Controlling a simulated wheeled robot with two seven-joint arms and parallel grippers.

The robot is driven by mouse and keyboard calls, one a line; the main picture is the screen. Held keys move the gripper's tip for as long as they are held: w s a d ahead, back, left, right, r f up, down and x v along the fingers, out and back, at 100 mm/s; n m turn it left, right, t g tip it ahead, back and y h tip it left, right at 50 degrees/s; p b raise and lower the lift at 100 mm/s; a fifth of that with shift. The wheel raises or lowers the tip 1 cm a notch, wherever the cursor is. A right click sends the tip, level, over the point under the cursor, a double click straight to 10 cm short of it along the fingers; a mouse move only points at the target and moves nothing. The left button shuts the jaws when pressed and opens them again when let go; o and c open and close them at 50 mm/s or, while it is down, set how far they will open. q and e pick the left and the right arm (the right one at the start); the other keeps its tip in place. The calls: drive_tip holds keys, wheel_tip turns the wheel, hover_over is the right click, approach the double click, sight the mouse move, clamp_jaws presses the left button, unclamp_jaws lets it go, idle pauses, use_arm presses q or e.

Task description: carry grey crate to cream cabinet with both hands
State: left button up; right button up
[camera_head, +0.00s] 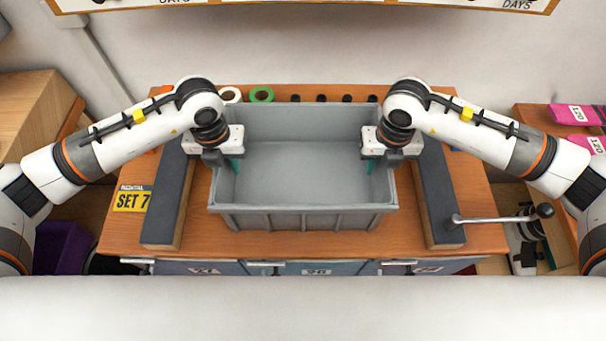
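The grey crate (303,215) stands upright and looks empty. It sits on a wooden-topped bench (330,240) between two dark raised blocks. My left gripper (236,166) is at the crate's left side wall, with a teal fingertip showing inside the rim. My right gripper (370,166) is at the right side wall in the same way, with a teal fingertip inside. The outer fingers are hidden, so I cannot tell whether either gripper is clamped on the wall. I cannot identify a cream cabinet in this view.
Dark blocks (166,205) and (439,195) flank the crate. A lever with a black knob (544,211) sticks out at the right. Tape rolls (262,94) lie behind the crate. A yellow SET 7 label (132,201) is at the left. Side shelves hold pink packets (577,115).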

use_arm(q)
wheel_tip(320, 180, up, 11)
drive_tip(key=shift+f, duration=0.1)
drive_tip(key=shift+r, duration=0.55)
use_arm(e)
drive_tip(key=shift+r, duration=0.15)
wheel_tip(320, 180, up, 12)
drive_tip(key=shift+f, duration=0.1)
